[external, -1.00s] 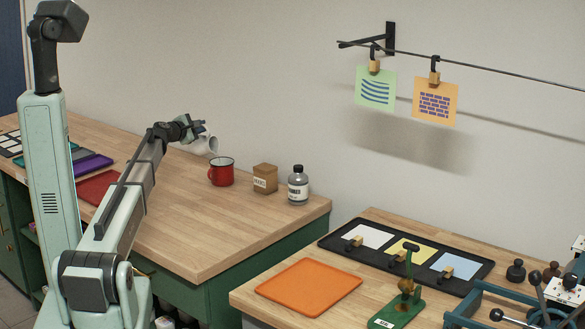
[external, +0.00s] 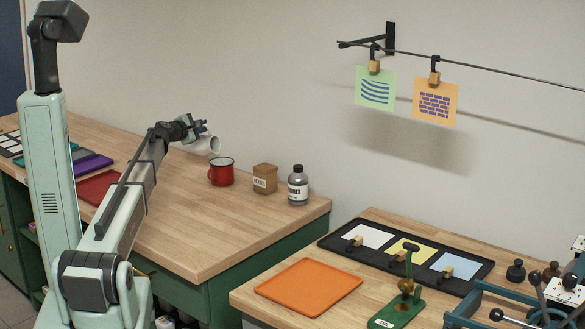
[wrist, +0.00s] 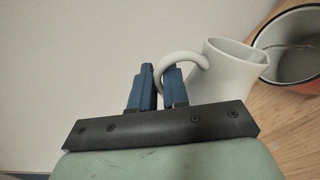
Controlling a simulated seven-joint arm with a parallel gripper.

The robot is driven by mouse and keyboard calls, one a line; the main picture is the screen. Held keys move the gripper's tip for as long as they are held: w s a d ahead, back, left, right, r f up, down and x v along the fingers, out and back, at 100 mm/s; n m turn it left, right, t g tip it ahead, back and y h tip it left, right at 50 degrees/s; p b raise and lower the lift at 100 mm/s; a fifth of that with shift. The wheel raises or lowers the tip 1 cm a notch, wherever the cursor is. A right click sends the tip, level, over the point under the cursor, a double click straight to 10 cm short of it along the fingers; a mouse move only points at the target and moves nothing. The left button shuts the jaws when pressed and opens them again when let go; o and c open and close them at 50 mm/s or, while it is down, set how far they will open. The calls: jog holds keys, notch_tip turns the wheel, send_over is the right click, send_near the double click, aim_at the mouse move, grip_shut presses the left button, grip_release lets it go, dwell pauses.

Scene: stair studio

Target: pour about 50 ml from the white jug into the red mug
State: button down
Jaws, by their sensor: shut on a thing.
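The white jug (external: 205,145) is held above the bench, tilted with its mouth toward the red mug (external: 221,173). My gripper (external: 203,127) is shut on the jug's handle. In the wrist view, the blue fingers of my gripper (wrist: 158,86) close around the handle of the white jug (wrist: 232,68). The jug's lip is close to the rim of the red mug (wrist: 296,52), whose inside shows grey with a dark lower part. The mug stands upright on the bench. No stream of liquid can be made out, and the jug's level is hidden.
A small brown box (external: 265,179) and a grey bottle with a black cap (external: 298,185) stand right of the mug. The wall is close behind. The wooden bench (external: 200,225) is clear in front. Trays (external: 97,187) lie at the left.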

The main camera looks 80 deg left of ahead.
jog(key=shift+s+a+f+n, duration=0.35)
jog(key=shift+s+a+n, duration=0.05)
jog(key=shift+s+a, duration=0.2)
jog(key=shift+s+a+f+n, duration=0.3)
jog(key=shift+s+a+n, duration=0.15)
jog(key=shift+s, duration=0.15)
jog(key=shift+s+f+n+t, duration=0.15)
jog(key=shift+f+n+t, duration=0.2)
jog(key=shift+n, duration=0.1)
jog(key=shift+s+a+f+n+t, duration=0.3)
jog(key=shift+s+f+n, duration=0.15)
jog(key=shift+f+n, duration=0.3)
jog(key=shift+s+a+f+n+h, duration=0.15)
jog(key=shift+s+n, duration=0.1)
jog(key=shift+n, duration=0.3)
jog(key=shift+s+a+f+n+h, duration=0.1)
jog(key=shift+s+a+n+h, duration=0.1)
jog(key=shift+n, duration=0.3)
